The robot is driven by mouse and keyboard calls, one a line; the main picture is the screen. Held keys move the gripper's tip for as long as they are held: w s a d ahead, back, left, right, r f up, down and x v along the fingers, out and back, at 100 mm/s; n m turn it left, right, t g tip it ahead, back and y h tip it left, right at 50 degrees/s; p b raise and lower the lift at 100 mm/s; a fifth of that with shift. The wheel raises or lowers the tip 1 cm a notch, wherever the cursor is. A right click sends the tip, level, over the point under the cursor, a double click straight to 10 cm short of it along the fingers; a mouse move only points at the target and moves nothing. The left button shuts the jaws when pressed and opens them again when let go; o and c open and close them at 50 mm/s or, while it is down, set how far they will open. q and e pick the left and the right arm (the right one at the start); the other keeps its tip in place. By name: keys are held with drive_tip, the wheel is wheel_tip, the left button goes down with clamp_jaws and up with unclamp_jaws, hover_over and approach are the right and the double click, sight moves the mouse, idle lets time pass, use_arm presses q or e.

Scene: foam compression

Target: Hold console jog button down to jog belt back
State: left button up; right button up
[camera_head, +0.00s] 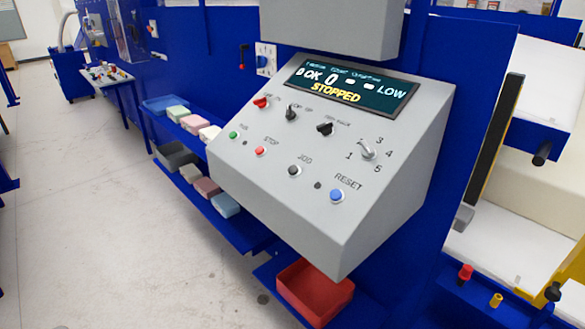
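The grey console (315,190) has a sloped face and fills the middle of the head view. Its black jog button (295,170) sits in the lower row, under the label JOG, between the red stop button (260,151) and the blue reset button (337,195). A green button (234,135) is at the left end of that row. The display (346,86) reads STOPPED, with OK 0 and LOW. Nothing covers the jog button. A pale belt or bed surface (485,250) shows at the right, partly hidden by blue framework. Neither gripper shows.
Above the buttons are a red switch (262,102), black knobs (325,129) and a numbered dial (368,150). A red bin (312,292) stands below the console. Foam blocks lie on blue shelves (215,225) at the left. Grey floor (90,210) is open at the left.

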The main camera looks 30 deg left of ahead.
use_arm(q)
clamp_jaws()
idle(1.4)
